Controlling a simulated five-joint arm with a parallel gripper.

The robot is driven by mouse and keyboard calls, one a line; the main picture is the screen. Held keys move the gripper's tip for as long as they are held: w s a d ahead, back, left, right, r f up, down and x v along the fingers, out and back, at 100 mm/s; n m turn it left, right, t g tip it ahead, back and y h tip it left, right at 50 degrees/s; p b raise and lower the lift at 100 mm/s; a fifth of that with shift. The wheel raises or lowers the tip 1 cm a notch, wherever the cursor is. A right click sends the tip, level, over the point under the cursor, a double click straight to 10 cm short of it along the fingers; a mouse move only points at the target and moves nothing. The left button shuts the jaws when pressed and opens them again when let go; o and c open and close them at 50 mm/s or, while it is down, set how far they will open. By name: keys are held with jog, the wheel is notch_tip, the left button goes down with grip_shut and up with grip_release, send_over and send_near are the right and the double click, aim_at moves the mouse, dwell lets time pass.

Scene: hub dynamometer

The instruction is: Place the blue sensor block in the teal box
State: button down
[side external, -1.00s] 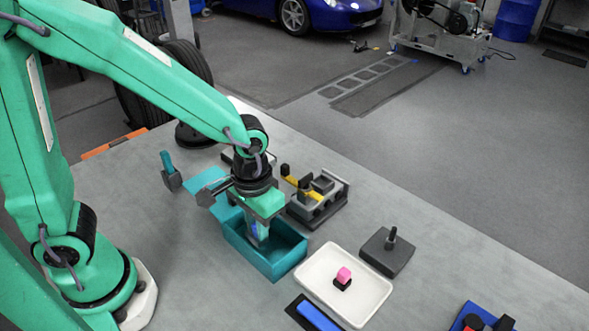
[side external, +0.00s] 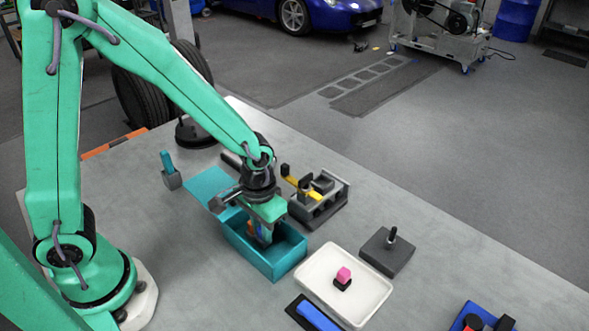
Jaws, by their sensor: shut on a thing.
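The teal box (side external: 262,258) stands open on the grey table. My gripper (side external: 265,237) points down into the opening of the box, its fingers partly below the rim. The rest of the block is hidden by the fingers. I cannot tell whether it touches the box floor.
A white tray (side external: 318,286) with a pink cube (side external: 343,274) lies right of the box. A grey fixture with a yellow part (side external: 303,186) stands close behind. A dark plate with a post (side external: 388,252) is further right. A teal sheet (side external: 205,189) lies behind left.

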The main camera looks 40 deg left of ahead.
jog(key=shift+f, duration=0.35)
jog(key=shift+f, duration=0.1)
jog(key=c, duration=1.6)
grip_release()
jog(key=shift+c, duration=0.2)
notch_tip(320, 180, up, 12)
jog(key=shift+r, duration=0.2)
